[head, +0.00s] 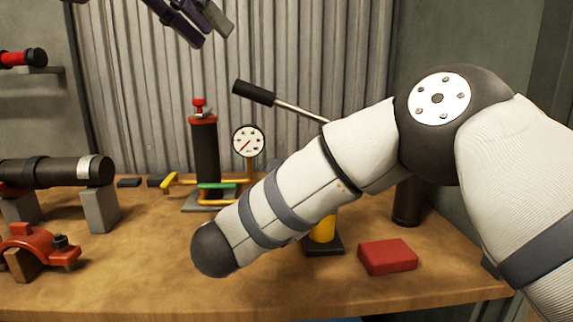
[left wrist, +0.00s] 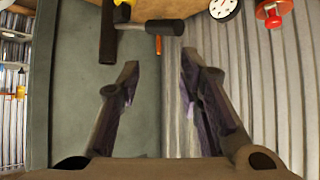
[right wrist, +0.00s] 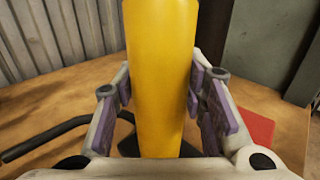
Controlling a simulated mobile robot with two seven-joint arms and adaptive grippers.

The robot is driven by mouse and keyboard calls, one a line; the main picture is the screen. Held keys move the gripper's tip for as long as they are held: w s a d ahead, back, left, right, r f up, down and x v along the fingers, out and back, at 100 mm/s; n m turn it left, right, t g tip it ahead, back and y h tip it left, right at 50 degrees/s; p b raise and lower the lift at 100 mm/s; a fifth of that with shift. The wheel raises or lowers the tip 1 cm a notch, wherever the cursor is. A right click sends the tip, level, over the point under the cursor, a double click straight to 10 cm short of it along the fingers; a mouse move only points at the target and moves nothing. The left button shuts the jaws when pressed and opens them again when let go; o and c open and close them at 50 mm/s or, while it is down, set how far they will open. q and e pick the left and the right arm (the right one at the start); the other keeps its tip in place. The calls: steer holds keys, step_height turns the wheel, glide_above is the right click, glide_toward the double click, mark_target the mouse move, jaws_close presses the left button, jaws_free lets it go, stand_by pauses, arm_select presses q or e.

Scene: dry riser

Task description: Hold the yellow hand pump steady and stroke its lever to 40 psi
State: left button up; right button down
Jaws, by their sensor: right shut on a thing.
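The yellow hand pump (head: 322,230) stands on a dark base on the bench, mostly hidden behind my right arm in the head view. Its lever (head: 300,111) slants up to the left and ends in a black grip (head: 255,92). The right wrist view shows the yellow barrel (right wrist: 160,60) between the pads of my right gripper (right wrist: 160,85), shut on it. My left gripper (head: 210,37) is open and empty, above and left of the grip. In the left wrist view, the grip (left wrist: 165,27) lies beyond the open fingertips (left wrist: 158,60). The gauge (head: 248,141) has its red needle toward the lower left.
A dark red-topped cylinder (head: 205,155) stands behind the gauge pipework. A red block (head: 388,256) lies right of the pump. A black pipe (head: 55,172) on grey blocks and a red clamp (head: 38,250) are at left. A corrugated wall closes the back. The front middle of the bench is clear.

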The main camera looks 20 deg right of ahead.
arm_select(q)
steer(key=shift+c, duration=0.3)
steer(key=shift+d+r, duration=0.1)
steer(key=shift+d, duration=0.1)
steer(key=c, duration=0.4)
steer(key=s+d+r+m+h, duration=0.1)
steer(key=d, duration=0.2)
steer(key=s+d+r+m+h, duration=0.1)
steer(key=d+r+h, duration=0.1)
steer(key=d, duration=0.2)
steer(key=s+d+r+m+h, duration=0.1)
steer(key=d+m+h, duration=0.1)
steer(key=d, duration=0.2)
steer(key=shift+s+d+r, duration=0.15)
steer(key=shift+s+r, duration=0.05)
steer(key=shift+r, duration=0.05)
jaws_close()
steer(key=s+d+r+t+h, duration=0.3)
steer(key=d+t+h, duration=0.1)
steer(key=d, duration=0.2)
steer(key=a+f+n+t+y, duration=0.8)
steer(key=a+f+t+y, duration=0.1)
steer(key=a+f+y, duration=0.1)
steer(key=shift+a+f+y, duration=0.3)
steer(key=shift+f+y, duration=0.6)
steer(key=shift+y, duration=0.3)
